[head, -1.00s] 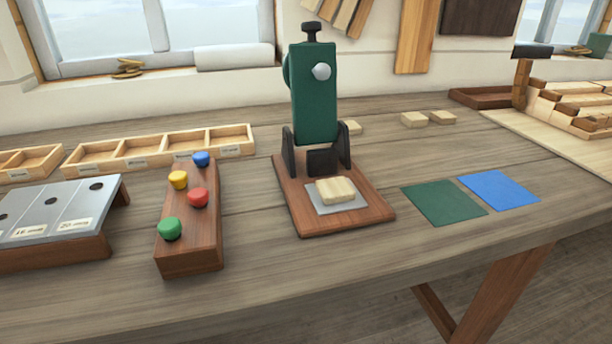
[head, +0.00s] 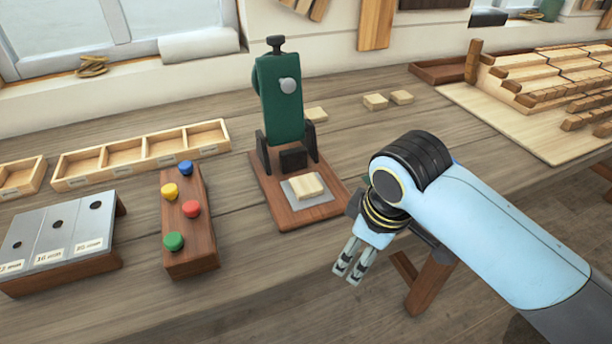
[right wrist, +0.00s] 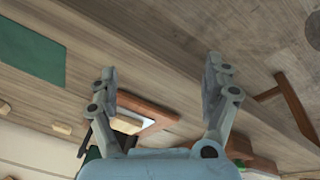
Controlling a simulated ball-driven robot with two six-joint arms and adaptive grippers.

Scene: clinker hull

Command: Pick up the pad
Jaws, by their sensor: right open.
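A pale wooden pad (head: 307,186) lies on the grey plate (head: 322,198) of the green press (head: 281,98). In the right wrist view the pad (right wrist: 127,124) shows beyond the fingers, partly hidden. Similar pale pieces lie loose on the bench behind the press: one (head: 316,114) close by it, two more (head: 376,101) (head: 401,97) further right. My right gripper (head: 346,272) is open and empty, in front of and to the right of the press base, apart from the pad. It also shows in the right wrist view (right wrist: 160,82). My left gripper is out of view.
A block with coloured knobs (head: 206,238) and a grey-topped stand (head: 70,228) are on the left, with divided trays (head: 103,159) behind. A green mat (right wrist: 28,52) lies on the bench; my arm hides it in the head view. A stepped wooden model (head: 560,70) stands right.

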